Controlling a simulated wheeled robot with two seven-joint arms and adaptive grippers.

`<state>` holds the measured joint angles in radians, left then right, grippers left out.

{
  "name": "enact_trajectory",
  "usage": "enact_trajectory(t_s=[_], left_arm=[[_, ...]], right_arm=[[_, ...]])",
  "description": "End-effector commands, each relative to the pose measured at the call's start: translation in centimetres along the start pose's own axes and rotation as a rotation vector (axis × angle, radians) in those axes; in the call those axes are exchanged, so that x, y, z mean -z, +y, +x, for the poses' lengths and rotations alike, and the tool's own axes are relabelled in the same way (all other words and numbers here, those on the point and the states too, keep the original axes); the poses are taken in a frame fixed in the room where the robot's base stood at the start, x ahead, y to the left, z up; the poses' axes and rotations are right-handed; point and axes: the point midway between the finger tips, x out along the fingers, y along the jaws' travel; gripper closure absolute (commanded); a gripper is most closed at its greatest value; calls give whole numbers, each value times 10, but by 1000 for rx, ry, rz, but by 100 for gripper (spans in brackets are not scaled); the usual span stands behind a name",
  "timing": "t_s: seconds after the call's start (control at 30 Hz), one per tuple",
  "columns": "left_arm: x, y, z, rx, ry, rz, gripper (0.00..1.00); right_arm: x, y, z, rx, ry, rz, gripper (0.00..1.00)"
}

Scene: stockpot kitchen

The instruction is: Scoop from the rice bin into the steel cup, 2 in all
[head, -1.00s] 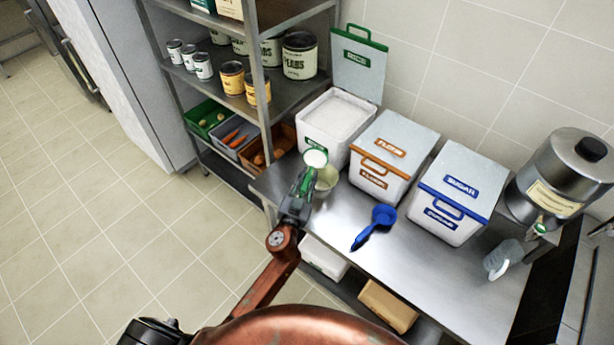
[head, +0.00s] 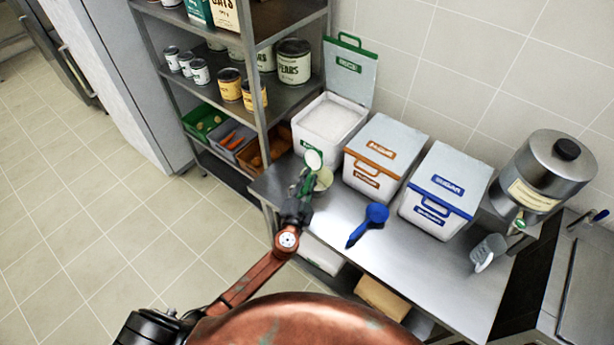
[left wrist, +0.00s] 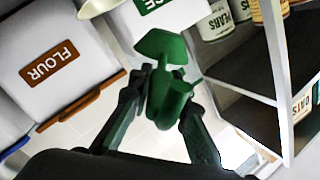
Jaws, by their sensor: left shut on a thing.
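The rice bin (head: 328,122) is white with a green-trimmed lid standing open at its back, and is filled with white rice. My left gripper (head: 300,195) is shut on the handle of a green scoop (left wrist: 166,88). The scoop's bowl (head: 313,160) looks white inside in the head view, apparently rice, and is in front of the bin. The steel cup (head: 324,180) stands on the counter just right of the scoop, partly hidden by it. A pale rim, likely the cup's (left wrist: 96,7), shows at the top of the left wrist view. My right gripper is out of view.
The closed flour bin (head: 383,160) and sugar bin (head: 445,190) stand to the right. A blue scoop (head: 375,214) lies on the counter in front of them. A metal shelf rack (head: 262,90) with cans stands close on the left. The front counter around the blue scoop is clear.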

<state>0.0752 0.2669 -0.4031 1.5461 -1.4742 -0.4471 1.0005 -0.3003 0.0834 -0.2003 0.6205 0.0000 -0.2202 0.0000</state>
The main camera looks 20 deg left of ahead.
Motion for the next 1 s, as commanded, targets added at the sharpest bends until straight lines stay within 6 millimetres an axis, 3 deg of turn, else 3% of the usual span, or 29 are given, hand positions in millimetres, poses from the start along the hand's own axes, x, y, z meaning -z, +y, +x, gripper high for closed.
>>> enact_trajectory(t_s=[0.37,1.0], left_arm=[[7,3,0,1,2,171,100],[15,44,0,1,1,943,100]], right_arm=[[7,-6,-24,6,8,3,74],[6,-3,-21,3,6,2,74]])
